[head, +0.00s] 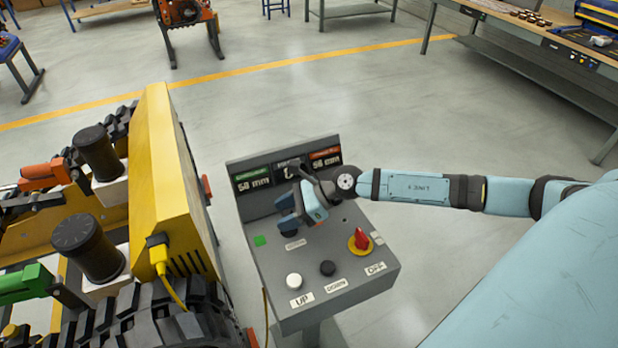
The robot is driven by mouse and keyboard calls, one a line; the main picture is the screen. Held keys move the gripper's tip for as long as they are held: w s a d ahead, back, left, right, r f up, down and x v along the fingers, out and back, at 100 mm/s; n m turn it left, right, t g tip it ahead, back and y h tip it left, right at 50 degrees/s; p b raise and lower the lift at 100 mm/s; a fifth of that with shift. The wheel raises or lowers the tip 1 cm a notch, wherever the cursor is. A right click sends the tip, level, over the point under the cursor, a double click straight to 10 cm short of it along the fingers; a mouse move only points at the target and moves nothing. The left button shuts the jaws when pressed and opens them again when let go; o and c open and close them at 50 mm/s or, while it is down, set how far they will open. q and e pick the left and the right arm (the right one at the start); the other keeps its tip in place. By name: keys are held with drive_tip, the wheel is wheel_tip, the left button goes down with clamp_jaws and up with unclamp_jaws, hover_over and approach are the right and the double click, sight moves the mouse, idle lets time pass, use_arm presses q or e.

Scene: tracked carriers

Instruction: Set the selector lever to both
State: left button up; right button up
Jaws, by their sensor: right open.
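A grey control box (325,285) stands in the middle of the head view, with a sloped panel on top. My right gripper (290,213) is over the upper left part of this panel, its fingers open and pointing left. I cannot make out the selector lever; the gripper covers that part of the panel, just above a small label (295,244). I cannot tell whether the fingers touch anything. My left gripper is out of view.
The panel also carries a white button (294,281) labelled UP, a black button (327,268) labelled DOWN, and a red knob (361,238) on yellow near an OFF label. A yellow tracked carrier (160,170) stands close on the left. Open floor lies behind.

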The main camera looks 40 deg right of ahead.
drive_tip(key=b+v, duration=0.2)
drive_tip(key=v, duration=1)
drive_tip(key=shift+d+r, duration=0.1)
drive_tip(key=shift+d, duration=0.05)
